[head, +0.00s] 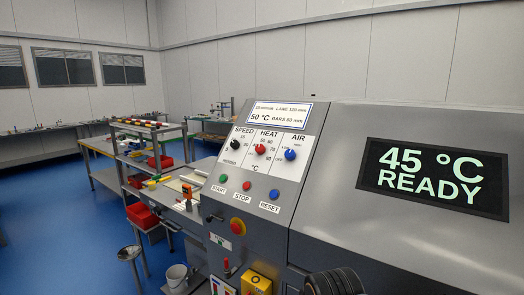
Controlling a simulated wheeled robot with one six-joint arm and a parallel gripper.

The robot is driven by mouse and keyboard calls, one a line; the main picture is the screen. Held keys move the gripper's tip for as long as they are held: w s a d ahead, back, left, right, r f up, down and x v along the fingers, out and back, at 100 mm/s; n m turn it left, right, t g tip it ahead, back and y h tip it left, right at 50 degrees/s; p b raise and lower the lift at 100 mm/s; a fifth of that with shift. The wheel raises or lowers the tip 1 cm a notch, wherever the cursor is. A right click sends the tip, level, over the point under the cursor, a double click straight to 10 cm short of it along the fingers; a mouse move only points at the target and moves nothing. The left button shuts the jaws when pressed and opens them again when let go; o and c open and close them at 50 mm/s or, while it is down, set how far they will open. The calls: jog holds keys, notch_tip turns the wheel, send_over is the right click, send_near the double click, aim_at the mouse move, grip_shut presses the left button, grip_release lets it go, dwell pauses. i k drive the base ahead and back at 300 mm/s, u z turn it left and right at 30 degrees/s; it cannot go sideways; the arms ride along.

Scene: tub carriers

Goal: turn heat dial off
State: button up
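The heat dial (261,149) is a red knob on the white label plate under the word HEAT, on the sloped grey control panel (215,206). Numbers ring it; its pointer is too small to read surely. A black speed dial (235,145) is on its left and a blue air dial (290,155) on its right. The display (433,178) reads 45 °C READY. A sign (281,115) above the dials reads 50 °C.
Below the dials are green start (223,178), red stop (246,186) and blue reset (274,194) buttons. Benches with red bins (142,215) and a bucket (177,277) stand left; blue floor (50,220) is clear there.

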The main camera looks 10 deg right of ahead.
aim_at(260, 148)
jog(key=z, duration=0.1)
jog(key=k, duration=0.4)
jog(key=u, duration=1.3)
jog(key=i, duration=1.75)
jog(key=z, duration=1.05)
jog(key=i, duration=0.75)
jog(key=z, duration=0.8)
